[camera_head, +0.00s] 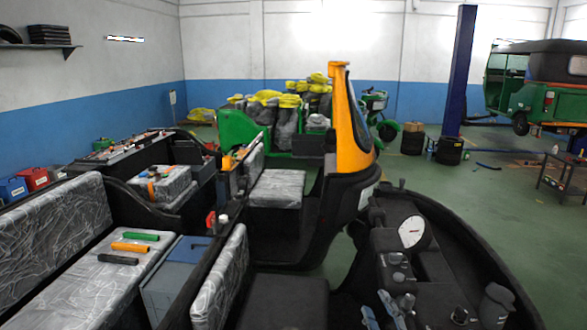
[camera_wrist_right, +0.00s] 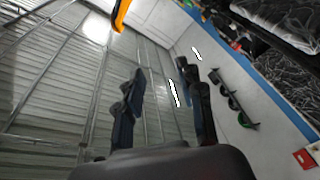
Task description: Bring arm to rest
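My right gripper (camera_head: 379,312) shows at the bottom edge of the head view, in front of the dark rickshaw dashboard. In the right wrist view its two dark fingers (camera_wrist_right: 163,72) stand apart with nothing between them, so it is open and empty. That wrist view looks up past the fingers toward the ceiling and a wall. Most of the right arm is out of view. My left gripper and left arm do not show in either view.
A dashboard with a white gauge (camera_head: 411,232) is close at the lower right. An orange rickshaw front post (camera_head: 345,115) rises in the middle. Green, orange and black handles lie on a plastic-wrapped seat (camera_head: 75,285) at left.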

